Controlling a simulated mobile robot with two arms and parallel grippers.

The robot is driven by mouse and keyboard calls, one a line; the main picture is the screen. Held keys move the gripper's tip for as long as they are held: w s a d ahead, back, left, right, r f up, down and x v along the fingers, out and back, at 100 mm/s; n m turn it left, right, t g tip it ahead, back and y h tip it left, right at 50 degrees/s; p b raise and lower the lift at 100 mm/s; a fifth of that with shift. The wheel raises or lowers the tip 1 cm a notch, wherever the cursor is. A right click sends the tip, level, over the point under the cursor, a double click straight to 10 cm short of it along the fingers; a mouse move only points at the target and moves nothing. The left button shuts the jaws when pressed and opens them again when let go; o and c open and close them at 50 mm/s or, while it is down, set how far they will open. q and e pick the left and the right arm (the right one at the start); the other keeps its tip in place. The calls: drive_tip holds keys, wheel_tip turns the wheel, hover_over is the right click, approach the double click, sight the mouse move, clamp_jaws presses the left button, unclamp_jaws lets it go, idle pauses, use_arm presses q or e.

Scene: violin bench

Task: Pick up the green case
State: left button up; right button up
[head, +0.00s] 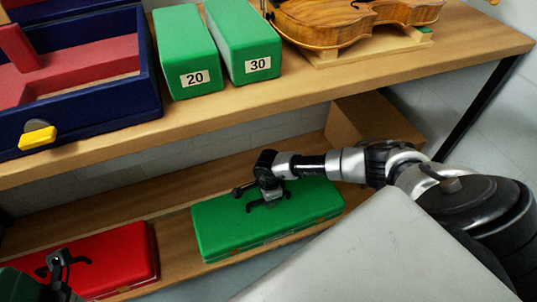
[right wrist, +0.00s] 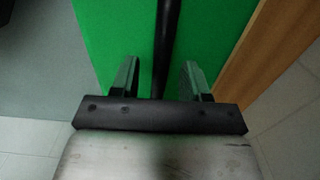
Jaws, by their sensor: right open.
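The green case (head: 225,228) lies flat on the lower shelf, in the middle of the head view. My right gripper (head: 267,204) is over its top, with its fingers apart. In the right wrist view the green case (right wrist: 108,30) fills the middle, and a dark bar (right wrist: 163,40), which looks like its handle, runs between the open fingers of my right gripper (right wrist: 160,62). I cannot tell whether the fingers touch the bar. My left gripper (head: 64,265) is at the lower left over the red case, its fingers apart and nothing seen between them.
The red case (head: 125,255) lies left on the lower shelf (head: 175,226). A cardboard-coloured box (head: 372,122) stands behind at right. The upper shelf (head: 300,92) overhangs, bearing green boxes 20 (head: 183,45) and 30 (head: 243,35), a blue tray (head: 90,120) and a violin (head: 340,25).

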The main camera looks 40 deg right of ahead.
drive_tip(key=shift+f, duration=0.65)
clamp_jaws()
idle(0.7)
drive_tip(key=shift+r, duration=0.15)
